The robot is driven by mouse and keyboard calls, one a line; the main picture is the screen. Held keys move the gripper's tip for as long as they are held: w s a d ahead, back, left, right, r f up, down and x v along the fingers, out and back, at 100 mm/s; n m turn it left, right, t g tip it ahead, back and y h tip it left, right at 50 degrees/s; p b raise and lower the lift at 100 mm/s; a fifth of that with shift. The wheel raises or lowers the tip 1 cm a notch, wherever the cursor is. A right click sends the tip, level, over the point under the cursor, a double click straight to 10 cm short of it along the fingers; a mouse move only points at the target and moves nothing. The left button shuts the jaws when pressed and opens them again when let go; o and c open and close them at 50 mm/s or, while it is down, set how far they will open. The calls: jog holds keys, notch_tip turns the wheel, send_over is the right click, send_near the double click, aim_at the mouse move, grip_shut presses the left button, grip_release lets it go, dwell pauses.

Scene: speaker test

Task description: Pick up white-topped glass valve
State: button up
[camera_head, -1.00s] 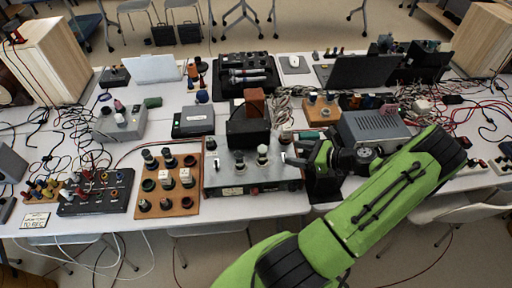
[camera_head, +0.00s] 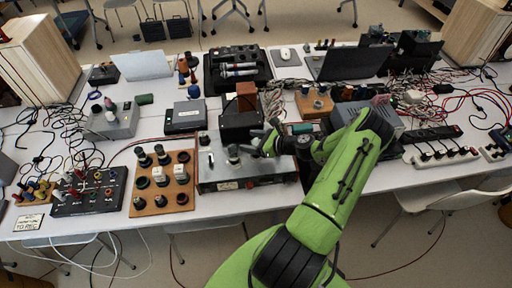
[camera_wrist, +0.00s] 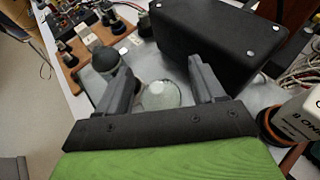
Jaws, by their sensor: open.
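A glass valve with a pale white top (camera_wrist: 158,92) stands on the silver amplifier chassis (camera_wrist: 92,84). In the wrist view it lies between the two spread fingers of my gripper (camera_wrist: 160,68), with gaps on both sides. In the head view my gripper (camera_head: 264,140) is open above the right part of the chassis (camera_head: 245,180) and hides this valve. A darker-topped valve (camera_head: 233,153) stands to its left. It also shows just beyond the left finger in the wrist view (camera_wrist: 106,60).
A black box (camera_wrist: 215,45) stands close behind the valve, near the right finger. A cylindrical part with an orange band (camera_wrist: 275,128) is at the right. A wooden board (camera_head: 148,206) with several valves and sockets lies left of the chassis. Cables lie behind.

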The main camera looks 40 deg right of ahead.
jog(key=shift+s+r, duration=0.1)
jog(key=c, duration=1.1)
